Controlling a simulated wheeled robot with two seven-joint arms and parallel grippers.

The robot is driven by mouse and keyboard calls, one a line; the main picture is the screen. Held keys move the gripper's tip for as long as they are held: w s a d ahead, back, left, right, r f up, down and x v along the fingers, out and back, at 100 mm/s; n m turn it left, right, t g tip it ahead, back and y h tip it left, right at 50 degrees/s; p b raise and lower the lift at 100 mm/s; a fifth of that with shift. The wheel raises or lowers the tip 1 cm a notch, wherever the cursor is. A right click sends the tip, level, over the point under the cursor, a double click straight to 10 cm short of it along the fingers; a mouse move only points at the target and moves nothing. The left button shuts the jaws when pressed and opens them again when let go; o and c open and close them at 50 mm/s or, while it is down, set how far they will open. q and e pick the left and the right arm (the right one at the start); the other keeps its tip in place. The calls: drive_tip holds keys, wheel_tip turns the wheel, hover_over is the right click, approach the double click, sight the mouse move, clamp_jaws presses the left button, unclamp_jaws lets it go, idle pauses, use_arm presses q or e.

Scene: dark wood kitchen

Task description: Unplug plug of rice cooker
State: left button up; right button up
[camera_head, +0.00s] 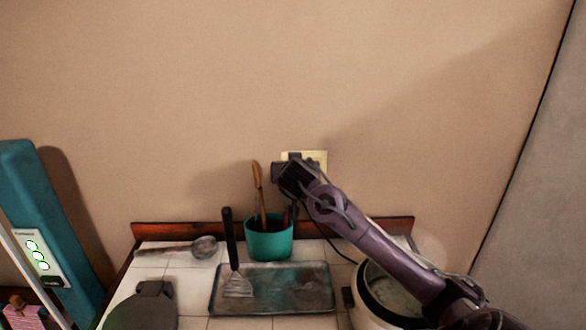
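The rice cooker (364,311) stands at the lower right of the counter. It is pale with a dark rim, and my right arm crosses over it. A dark cord (344,246) runs from behind my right arm down toward the cooker. A cream wall socket (319,157) is on the wall above the counter. My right gripper (288,166) is in front of the socket's left part and covers it. The plug is hidden or cannot be told from the dark gripper, and I cannot see whether the fingers are closed. My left gripper is out of view.
A teal utensil cup (268,243) stands just below my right gripper, with tall handles rising from it. A grey tray (290,290), a spatula (231,245) and a ladle (203,247) are on the tiled counter. The wall above is clear.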

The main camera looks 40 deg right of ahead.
idle(0.7)
clamp_jaws()
drive_tip(key=shift+s+a+f, duration=0.1)
